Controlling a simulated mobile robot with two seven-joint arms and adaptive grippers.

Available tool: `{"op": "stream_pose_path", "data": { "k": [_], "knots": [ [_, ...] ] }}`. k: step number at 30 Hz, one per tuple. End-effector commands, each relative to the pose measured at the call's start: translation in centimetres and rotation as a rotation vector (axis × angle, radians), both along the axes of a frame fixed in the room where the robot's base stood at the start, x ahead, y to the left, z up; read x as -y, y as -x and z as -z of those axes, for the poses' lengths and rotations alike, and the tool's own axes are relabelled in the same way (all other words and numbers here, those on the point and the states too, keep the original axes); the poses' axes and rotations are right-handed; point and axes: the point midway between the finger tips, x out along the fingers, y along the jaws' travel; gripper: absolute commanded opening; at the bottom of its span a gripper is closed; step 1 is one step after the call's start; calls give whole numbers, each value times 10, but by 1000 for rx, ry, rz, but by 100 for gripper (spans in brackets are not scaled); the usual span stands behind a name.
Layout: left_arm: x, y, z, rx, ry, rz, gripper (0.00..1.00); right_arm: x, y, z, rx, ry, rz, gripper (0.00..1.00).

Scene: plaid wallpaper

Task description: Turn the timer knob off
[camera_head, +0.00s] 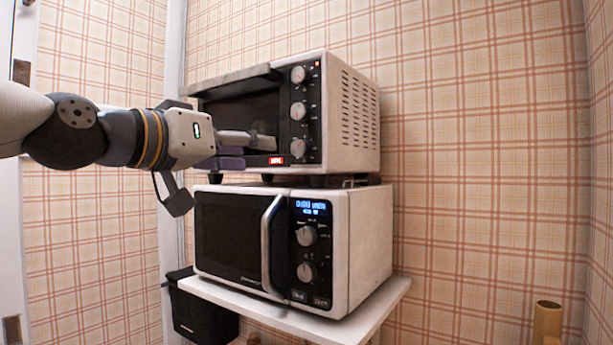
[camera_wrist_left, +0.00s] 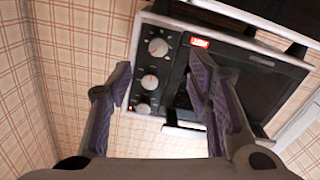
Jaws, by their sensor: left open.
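The toaster oven (camera_head: 350,130) has a dark control panel with round silver knobs on its right side. The upper knob (camera_head: 298,74) and the knob below it (camera_head: 298,111) show clearly in the head view. In the left wrist view, upside down, there are three knobs: one near the red label (camera_wrist_left: 158,47), a middle one (camera_wrist_left: 149,82) and a far one (camera_wrist_left: 143,108). I cannot read which is the timer. My left gripper (camera_head: 250,150) is open in front of the oven door, left of the panel. Its fingers (camera_wrist_left: 160,80) frame the middle knob in the wrist view, holding nothing.
A microwave (camera_head: 365,245) with its own two knobs stands under the oven on a white shelf (camera_head: 385,300). The oven's door handle (camera_head: 228,78) sticks out at the top. A black bin (camera_head: 205,315) is below left.

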Motion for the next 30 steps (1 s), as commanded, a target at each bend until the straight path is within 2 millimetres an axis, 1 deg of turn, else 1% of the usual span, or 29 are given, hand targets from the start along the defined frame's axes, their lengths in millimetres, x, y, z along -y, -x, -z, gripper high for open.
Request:
{"op": "stream_pose_path", "data": {
  "k": [1,2,5,9,13,15,18,22,29,30],
  "knots": [
    [-1,2,-9,16,4,2,46,0,1,1,-4,0,0,0],
    [-1,2,-13,21,5,2,46,0,1,1,-4,0,0,0],
    [7,-9,-13,22,4,3,46,0,1,1,-5,0,0,0],
    [29,-38,-11,20,4,4,46,0,2,2,-7,0,0,0],
    [48,-68,-7,14,5,1,46,0,9,8,-35,0,0,0],
    [57,-79,-6,13,6,3,46,0,13,11,-48,0,0,0],
    [65,-90,-8,16,5,2,46,0,15,14,-56,0,0,0],
    [70,-95,-10,19,6,2,46,0,16,14,-59,0,0,0],
    [70,-94,-13,22,6,2,46,0,15,14,-57,0,0,0],
    [70,-94,-13,22,6,2,39,0,15,14,-57,0,0,0]
  ]
}}
